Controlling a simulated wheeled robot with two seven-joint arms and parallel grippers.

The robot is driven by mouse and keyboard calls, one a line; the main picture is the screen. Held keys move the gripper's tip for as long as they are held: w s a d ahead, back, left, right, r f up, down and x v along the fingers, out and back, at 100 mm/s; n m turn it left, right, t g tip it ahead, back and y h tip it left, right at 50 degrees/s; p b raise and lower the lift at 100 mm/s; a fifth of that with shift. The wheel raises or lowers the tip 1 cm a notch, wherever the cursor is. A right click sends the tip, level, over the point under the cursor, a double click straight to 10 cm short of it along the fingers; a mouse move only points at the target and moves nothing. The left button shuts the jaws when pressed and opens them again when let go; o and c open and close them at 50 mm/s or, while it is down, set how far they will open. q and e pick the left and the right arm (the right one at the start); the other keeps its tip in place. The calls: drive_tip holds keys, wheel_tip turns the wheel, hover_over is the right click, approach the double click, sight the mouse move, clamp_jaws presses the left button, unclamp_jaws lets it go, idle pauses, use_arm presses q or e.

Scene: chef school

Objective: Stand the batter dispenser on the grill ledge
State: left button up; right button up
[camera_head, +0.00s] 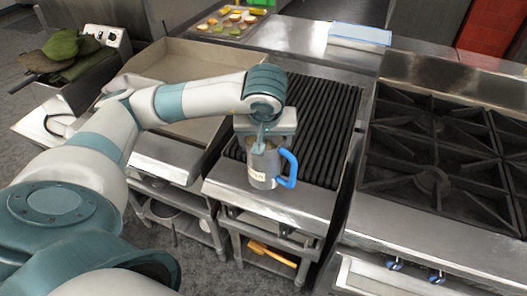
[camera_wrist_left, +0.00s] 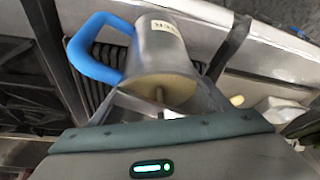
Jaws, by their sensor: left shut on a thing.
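The batter dispenser (camera_head: 263,168) is a metal cup with a pale label and a blue handle (camera_head: 289,168). In the head view it is upright over the front ledge (camera_head: 255,196) of the grill. I cannot tell whether its base touches the ledge. My left gripper (camera_head: 262,142) reaches down from above and is shut on the dispenser. In the left wrist view the dispenser (camera_wrist_left: 166,62) sits between the fingers, its blue handle (camera_wrist_left: 92,50) to the left. My right gripper is not in view.
The ribbed grill (camera_head: 325,125) lies just behind the ledge. A burner stove (camera_head: 430,150) stands to the right and a flat griddle (camera_head: 180,62) to the left. A tray of food (camera_head: 228,22) and a pale blue-topped box (camera_head: 360,34) are at the back. A shelf with an orange-handled tool (camera_head: 268,252) is below.

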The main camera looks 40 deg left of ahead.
use_arm(q)
drive_tip(key=shift+w+a+f, duration=0.5)
drive_tip(key=shift+w+a, duration=0.2)
drive_tip(key=shift+a, duration=0.05)
drive_tip(key=shift+f, duration=0.1)
wheel_tip(320, 180, down, 4)
drive_tip(key=shift+r+p, duration=0.1)
drive_tip(key=shift+p, duration=0.95)
drive_tip(key=o, duration=1.7)
